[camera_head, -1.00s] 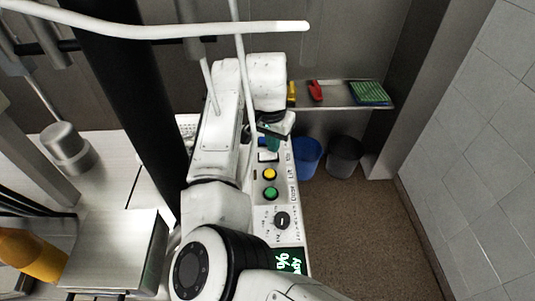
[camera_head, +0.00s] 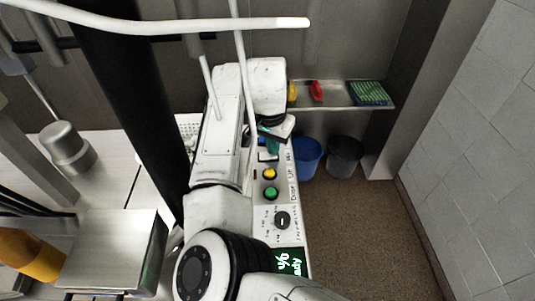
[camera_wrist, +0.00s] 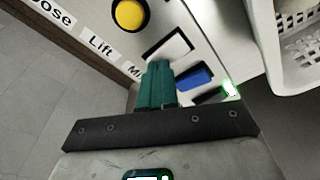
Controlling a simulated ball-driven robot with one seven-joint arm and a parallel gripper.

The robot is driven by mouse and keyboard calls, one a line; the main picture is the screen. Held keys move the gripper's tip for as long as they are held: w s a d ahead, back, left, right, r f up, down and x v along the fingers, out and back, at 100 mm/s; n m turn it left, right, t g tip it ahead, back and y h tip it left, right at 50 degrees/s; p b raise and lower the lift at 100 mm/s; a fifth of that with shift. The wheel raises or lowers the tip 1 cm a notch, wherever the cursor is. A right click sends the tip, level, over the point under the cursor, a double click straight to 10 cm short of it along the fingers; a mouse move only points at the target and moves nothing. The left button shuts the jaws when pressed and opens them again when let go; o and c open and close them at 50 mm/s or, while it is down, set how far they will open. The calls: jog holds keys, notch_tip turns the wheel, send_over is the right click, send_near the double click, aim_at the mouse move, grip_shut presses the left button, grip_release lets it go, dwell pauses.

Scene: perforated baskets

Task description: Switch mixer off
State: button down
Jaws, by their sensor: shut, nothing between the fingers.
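The control panel (camera_head: 258,218) carries a yellow button (camera_head: 269,173), a green button (camera_head: 271,193) and a black knob (camera_head: 282,220). In the wrist view, a label beginning "Mi" (camera_wrist: 135,71) sits by a white rectangular element (camera_wrist: 168,48) and a blue one (camera_wrist: 194,78). A small green light (camera_wrist: 229,88) glows beside the blue one. My gripper (camera_wrist: 160,66) has green fingers, shut and empty, over the panel beside these elements. I cannot tell whether the tips touch the panel. In the head view, my gripper (camera_head: 272,147) partly hides that end of the panel.
A perforated white basket (camera_wrist: 300,45) is close on the right in the wrist view. A shelf (camera_head: 335,105) holds yellow, red and green items. Blue (camera_head: 307,158) and black (camera_head: 345,157) bins stand below. Floor (camera_head: 350,230) right of the panel is clear.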

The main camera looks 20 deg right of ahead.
jog(key=shift+f, duration=0.3)
jog(key=shift+r+p, duration=2.65)
jog(key=shift+r, duration=0.85)
